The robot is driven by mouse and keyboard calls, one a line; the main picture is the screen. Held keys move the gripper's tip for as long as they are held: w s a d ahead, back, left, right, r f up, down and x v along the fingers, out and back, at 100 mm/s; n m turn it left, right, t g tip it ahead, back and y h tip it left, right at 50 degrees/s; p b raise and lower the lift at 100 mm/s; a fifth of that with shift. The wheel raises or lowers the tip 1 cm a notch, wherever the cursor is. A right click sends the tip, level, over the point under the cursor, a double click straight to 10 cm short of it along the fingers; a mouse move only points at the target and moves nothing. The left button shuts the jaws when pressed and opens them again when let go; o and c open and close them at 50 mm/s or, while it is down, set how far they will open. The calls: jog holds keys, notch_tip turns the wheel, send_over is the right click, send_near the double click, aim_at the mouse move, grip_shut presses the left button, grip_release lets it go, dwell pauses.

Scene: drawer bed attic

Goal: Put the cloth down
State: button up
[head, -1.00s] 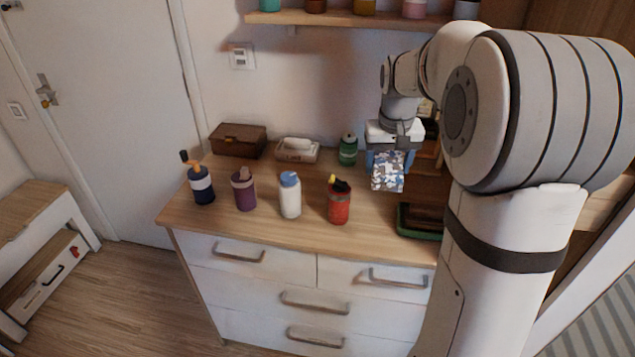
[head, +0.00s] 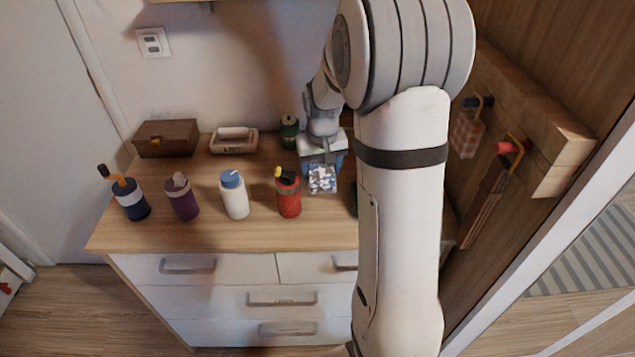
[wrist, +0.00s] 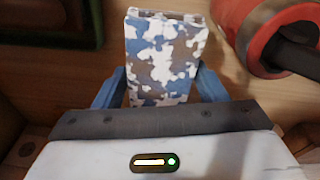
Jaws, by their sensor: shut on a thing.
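The cloth (head: 322,179) is a small folded piece with a blue, white and grey camouflage pattern. My gripper (head: 322,172) is shut on it, with a blue finger on each side, over the right part of the wooden dresser top (head: 235,236). In the wrist view the cloth (wrist: 163,58) sits between the blue fingers (wrist: 160,88) and its far end points away from the gripper. I cannot tell whether its underside touches the dresser top.
A red bottle (head: 289,196) stands close left of the cloth. White (head: 234,199), purple (head: 182,200) and navy (head: 131,202) bottles stand further left. A green bottle (head: 289,132), a brown box (head: 166,138) and a small tray (head: 234,147) are behind. The front strip is clear.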

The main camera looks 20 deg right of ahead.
jog(key=shift+f, duration=2.6)
jog(key=shift+f, duration=0.1)
jog(key=o, duration=1.1)
